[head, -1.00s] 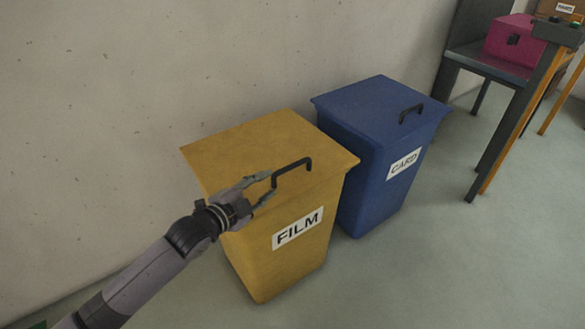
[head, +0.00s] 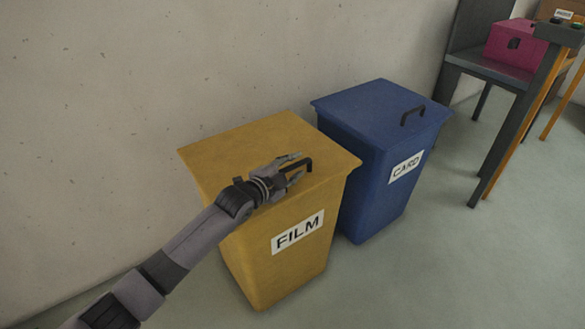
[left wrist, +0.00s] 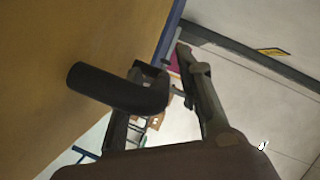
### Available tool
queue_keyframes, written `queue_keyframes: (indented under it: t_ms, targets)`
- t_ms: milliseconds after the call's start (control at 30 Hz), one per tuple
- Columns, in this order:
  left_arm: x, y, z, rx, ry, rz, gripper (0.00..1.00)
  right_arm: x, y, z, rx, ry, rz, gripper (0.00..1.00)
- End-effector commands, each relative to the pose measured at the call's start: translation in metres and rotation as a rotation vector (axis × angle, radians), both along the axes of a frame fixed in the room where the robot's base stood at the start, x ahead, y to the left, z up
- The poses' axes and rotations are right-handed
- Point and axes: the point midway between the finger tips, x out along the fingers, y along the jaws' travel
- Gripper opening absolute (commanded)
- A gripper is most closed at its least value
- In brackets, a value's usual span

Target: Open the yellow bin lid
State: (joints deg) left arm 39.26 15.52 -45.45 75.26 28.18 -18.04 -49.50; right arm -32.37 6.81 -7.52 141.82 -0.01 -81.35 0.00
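The yellow bin (head: 265,265), labelled FILM, stands against the wall with its yellow lid (head: 235,145) lying closed on top. A black bar handle (head: 309,163) sits near the lid's front edge, its left part hidden by my gripper. My left gripper (head: 298,165) is at the handle, with its two fingers apart. In the left wrist view the handle (left wrist: 115,88) crosses in front of one finger, and the other finger stands clear to the right. I cannot tell whether either finger touches the bar. My right gripper is in neither view.
A blue bin (head: 375,190) labelled CARD, with a closed lid and its own handle, stands close on the right. The pale wall (head: 120,80) is right behind the bins. A bench with a pink box (head: 515,40) is at far right. The floor in front is clear.

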Motion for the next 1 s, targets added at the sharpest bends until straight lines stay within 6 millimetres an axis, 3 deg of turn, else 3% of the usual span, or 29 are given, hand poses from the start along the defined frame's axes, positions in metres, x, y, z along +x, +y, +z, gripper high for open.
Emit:
queue_keyframes:
  t_ms: [133,600,1000]
  targets:
    - [-0.0001,0.0002,0.0001,0.000,0.000,0.000,0.32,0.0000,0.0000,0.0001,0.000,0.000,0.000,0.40]
    - [-0.0002,0.0005,-0.0001,0.000,0.000,0.001,0.00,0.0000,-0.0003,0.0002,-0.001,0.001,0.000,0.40]
    - [-0.0003,0.0006,-0.0005,0.002,0.001,0.000,0.00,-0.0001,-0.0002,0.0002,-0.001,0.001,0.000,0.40]
